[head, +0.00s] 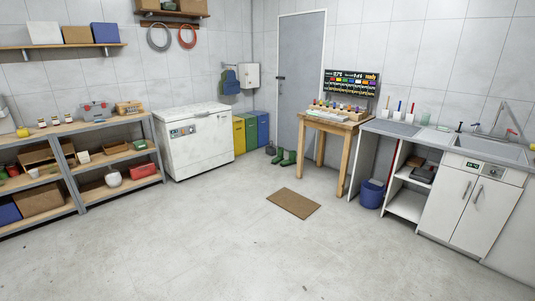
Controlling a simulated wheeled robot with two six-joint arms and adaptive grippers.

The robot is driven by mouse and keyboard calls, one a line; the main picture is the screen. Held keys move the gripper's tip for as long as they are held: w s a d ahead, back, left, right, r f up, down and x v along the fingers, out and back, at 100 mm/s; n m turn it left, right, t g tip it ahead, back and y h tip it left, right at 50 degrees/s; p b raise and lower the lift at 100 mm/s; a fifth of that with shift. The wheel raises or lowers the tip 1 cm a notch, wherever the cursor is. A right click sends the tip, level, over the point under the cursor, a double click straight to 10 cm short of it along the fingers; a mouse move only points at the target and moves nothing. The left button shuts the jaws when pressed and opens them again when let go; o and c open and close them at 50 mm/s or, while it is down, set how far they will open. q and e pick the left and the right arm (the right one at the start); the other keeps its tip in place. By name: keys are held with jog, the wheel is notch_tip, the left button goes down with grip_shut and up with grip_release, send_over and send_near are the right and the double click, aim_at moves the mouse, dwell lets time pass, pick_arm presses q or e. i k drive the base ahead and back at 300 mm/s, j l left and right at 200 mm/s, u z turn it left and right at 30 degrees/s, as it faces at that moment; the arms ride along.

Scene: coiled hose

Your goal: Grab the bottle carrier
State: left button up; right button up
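I cannot tell for sure which thing is the bottle carrier. A small tan wooden box (129,107) stands on top of the grey shelf unit at the left and may be it; its details are too small to make out. Beside it is a grey and red box with a handle (96,110). On the wooden table (357,128) near the door stand several small colourful items in a row, too small to identify. Neither of my grippers is in view.
The floor (220,240) is open in the middle, with a brown mat (293,203) on it. A white chest freezer (202,151) stands right of the shelves. Green boots (288,158) stand by the door. A sink counter (470,195) and blue bucket (371,194) are at right.

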aim_at(270, 150)
jog(key=i+u, duration=0.25)
jog(key=i, duration=8.6)
